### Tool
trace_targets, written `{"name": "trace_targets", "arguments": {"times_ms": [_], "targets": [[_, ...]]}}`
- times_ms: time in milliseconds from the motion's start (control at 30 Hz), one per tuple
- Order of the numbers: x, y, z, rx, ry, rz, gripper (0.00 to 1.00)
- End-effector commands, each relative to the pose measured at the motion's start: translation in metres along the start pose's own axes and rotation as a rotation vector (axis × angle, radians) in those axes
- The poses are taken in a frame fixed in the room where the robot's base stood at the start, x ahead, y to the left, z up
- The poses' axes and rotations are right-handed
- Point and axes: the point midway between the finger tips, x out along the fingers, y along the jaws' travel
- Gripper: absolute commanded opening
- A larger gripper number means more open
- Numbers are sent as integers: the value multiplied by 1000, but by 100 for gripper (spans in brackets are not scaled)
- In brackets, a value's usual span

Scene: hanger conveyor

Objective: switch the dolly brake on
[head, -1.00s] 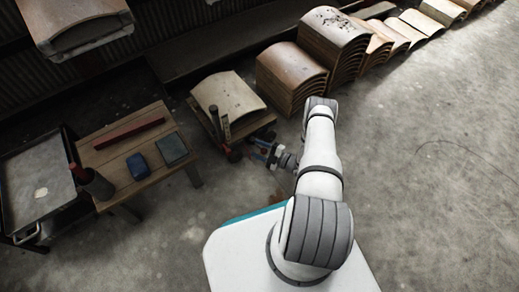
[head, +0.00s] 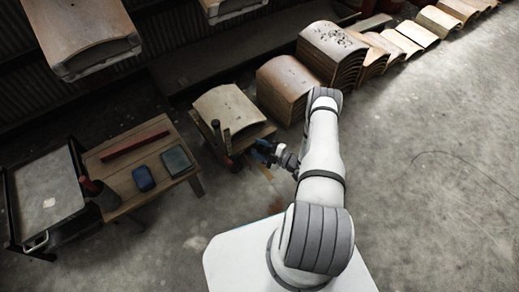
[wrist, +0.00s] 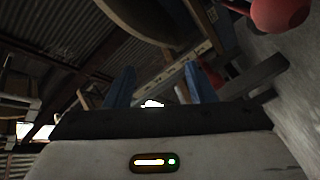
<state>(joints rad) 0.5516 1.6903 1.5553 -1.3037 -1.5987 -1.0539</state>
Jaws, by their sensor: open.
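The dolly (head: 262,130) is a low wooden platform at the centre left of the head view, carrying one curved wooden panel (head: 228,108). Dark upright posts stand at its front left, with small red parts (head: 229,161) low at that corner. I cannot tell which part is the brake or how it is set. My gripper (head: 256,151) is low beside the dolly's front edge, open and empty. In the wrist view its blue fingers (wrist: 160,87) are apart, with wooden beams beyond them. A round red knob (wrist: 278,12) shows at the top right, outside the fingers.
A wooden table (head: 150,190) at left holds a red bar, a blue block and a grey-green block. A dark-framed cart (head: 50,195) stands left of it. Stacked curved panels (head: 285,85) line the back. Panels hang overhead (head: 85,35). The floor at right is clear.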

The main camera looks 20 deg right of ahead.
Motion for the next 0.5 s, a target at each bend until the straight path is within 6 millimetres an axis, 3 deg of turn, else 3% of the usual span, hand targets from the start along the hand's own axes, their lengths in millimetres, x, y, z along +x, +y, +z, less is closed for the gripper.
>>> {"name": "trace_targets", "arguments": {"times_ms": [233,500], "targets": [[-6,-4,9,-120,-50,-10,50],[-32,-20,38,-580,-224,-119,50]]}}
